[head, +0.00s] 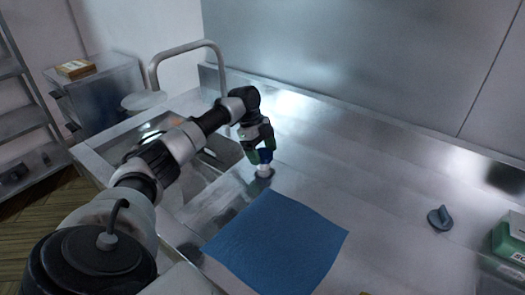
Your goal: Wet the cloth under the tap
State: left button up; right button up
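A blue square cloth (278,245) lies flat on the steel counter in the front middle. The tap (189,46) is a tall grey arched pipe at the back left, above the sink (215,153), which my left arm partly hides. My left gripper (262,153) points down behind the cloth, to the right of the sink and apart from the cloth. A small thing with a blue top and white base (263,171) is right at its fingertips. I cannot tell whether the fingers grip it. My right gripper is out of view.
A grey-blue knob-like object (440,218) stands on the counter at the right. A green and white box (510,240) is at the right edge. The counter between the cloth and the back wall is clear. A shelf rack (25,125) stands at the far left.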

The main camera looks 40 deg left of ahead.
pick_arm(q)
jog(key=c, duration=0.7)
jog(key=shift+o, duration=0.2)
jog(key=shift+r+n+t+p, duration=0.25)
jog(key=shift+n+p, duration=0.35)
jog(key=shift+p, duration=0.3)
jog(key=n+t+p, duration=0.1)
jog(key=n+p, duration=0.2)
jog(key=p, duration=0.1)
jog(key=shift+s+n+y+p, duration=0.1)
jog(key=shift+n+y+p, duration=0.2)
jog(key=shift+n, duration=0.1)
jog(key=n+t+p, duration=0.1)
jog(key=n+p, duration=0.1)
jog(key=shift+p, duration=0.3)
jog(key=shift+f+n+t+y+p, duration=0.1)
jog(key=shift+n+t+y+p, duration=0.25)
jog(key=shift+n, duration=0.35)
jog(key=o, duration=0.9)
jog(key=shift+f, duration=0.1)
